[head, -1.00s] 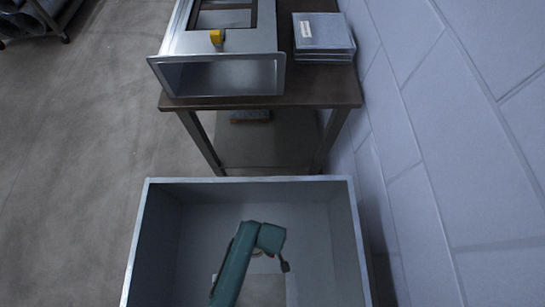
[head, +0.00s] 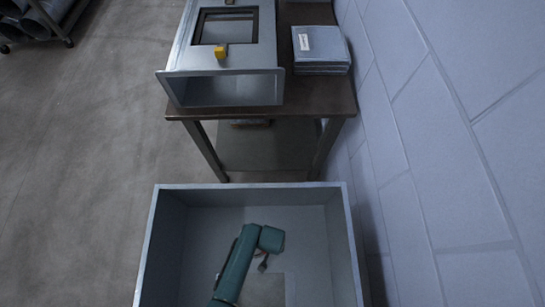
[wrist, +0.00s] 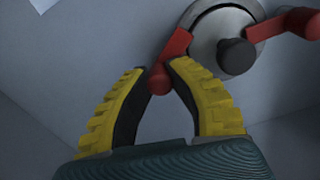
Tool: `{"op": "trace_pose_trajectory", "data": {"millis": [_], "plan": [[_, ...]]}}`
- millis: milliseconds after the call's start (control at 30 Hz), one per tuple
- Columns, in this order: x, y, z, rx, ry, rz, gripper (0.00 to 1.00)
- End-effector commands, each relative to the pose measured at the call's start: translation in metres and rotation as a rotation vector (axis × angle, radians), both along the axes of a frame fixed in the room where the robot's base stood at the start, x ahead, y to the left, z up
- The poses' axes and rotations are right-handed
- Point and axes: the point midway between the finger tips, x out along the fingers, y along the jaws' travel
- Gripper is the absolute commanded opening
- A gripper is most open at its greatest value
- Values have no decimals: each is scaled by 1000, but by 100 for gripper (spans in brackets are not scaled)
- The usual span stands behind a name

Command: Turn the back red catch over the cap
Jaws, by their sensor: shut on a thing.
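In the wrist view, my gripper (wrist: 155,72) has yellow-backed black fingers closed at their tips around the rounded end of a red catch (wrist: 178,44). That catch lies at the left edge of a round silver cap (wrist: 205,35) with a black knob (wrist: 236,56); its upper end meets the cap's rim. A second red catch (wrist: 285,24) reaches over the cap's right edge. The views do not make clear which catch is the back one. In the head view my teal arm reaches down into an open grey duct box, and the catches cannot be made out.
The open grey duct box (head: 152,235) has upright walls around my arm. Beyond it, a table (head: 300,101) bears a metal duct piece (head: 175,88) with a yellow part (head: 219,53) and stacked grey panels (head: 320,45). A block wall (head: 450,130) stands close on the right.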

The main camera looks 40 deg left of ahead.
Motion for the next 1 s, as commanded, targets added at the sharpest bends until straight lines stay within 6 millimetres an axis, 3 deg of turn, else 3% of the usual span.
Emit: {"op": "trace_pose_trajectory", "data": {"millis": [500,1000], "plan": [[-1,0,0,-1,1,-450,0],[-1,0,-1,-1,1,-634,0]]}}
